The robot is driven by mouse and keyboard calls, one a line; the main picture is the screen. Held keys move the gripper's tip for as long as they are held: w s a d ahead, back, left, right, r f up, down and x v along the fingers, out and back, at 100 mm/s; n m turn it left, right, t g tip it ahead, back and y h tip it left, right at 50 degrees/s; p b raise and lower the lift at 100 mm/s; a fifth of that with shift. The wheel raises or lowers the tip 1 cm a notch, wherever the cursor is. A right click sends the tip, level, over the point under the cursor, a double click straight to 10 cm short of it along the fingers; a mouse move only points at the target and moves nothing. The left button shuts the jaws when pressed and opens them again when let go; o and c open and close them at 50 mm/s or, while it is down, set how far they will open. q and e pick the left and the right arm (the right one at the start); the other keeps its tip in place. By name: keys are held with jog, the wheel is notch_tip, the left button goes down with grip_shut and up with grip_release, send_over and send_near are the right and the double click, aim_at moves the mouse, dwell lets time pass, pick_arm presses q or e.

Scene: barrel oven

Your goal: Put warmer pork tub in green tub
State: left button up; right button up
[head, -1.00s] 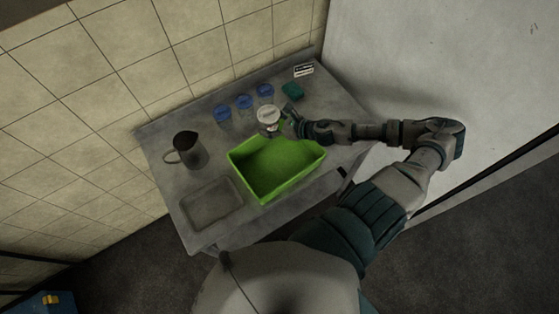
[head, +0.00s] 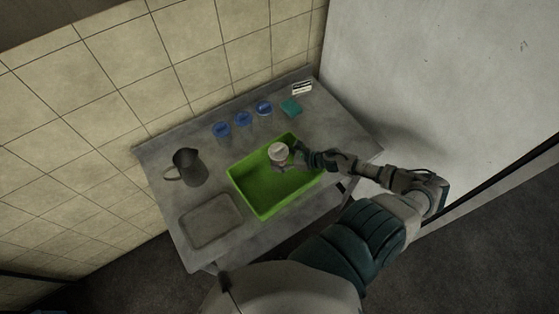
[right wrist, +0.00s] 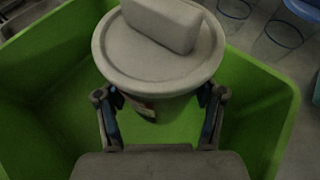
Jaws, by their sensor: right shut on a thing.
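The pork tub (head: 279,153) is a small round container with a pale lid. My right gripper (head: 291,160) is shut on it and holds it over the far part of the green tub (head: 262,211). In the right wrist view the pork tub (right wrist: 150,62) sits upright between the two fingers of the right gripper (right wrist: 160,112), with a pale block-shaped top on its lid. The walls of the green tub (right wrist: 262,105) surround it there. Whether its base touches the green tub's floor cannot be told. My left gripper is not in view.
Three clear containers with blue lids (head: 243,119) stand behind the green tub. A teal block (head: 291,107) and a small black-and-white item (head: 302,88) lie at the back right. A dark jug (head: 187,168) and a shallow grey tray (head: 212,222) are on the left of the table.

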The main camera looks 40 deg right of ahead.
jog(key=shift+a+f, duration=0.3)
jog(key=shift+f, duration=0.05)
jog(key=shift+a+r, duration=0.1)
jog(key=shift+a, duration=0.35)
jog(key=shift+d+f, duration=0.1)
jog(key=shift+f, duration=0.15)
jog(key=shift+d+f+b, duration=0.35)
jog(key=shift+b, duration=0.1)
jog(key=shift+d+f, duration=0.2)
jog(key=shift+f, duration=0.05)
jog(key=o, duration=1.6)
jog(key=shift+a, duration=0.15)
jog(key=shift+a+r, duration=0.15)
jog(key=shift+a, duration=0.25)
jog(key=shift+r+p, duration=0.3)
jog(key=shift+r, duration=0.1)
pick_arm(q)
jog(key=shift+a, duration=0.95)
pick_arm(e)
jog(key=shift+v, duration=6.25)
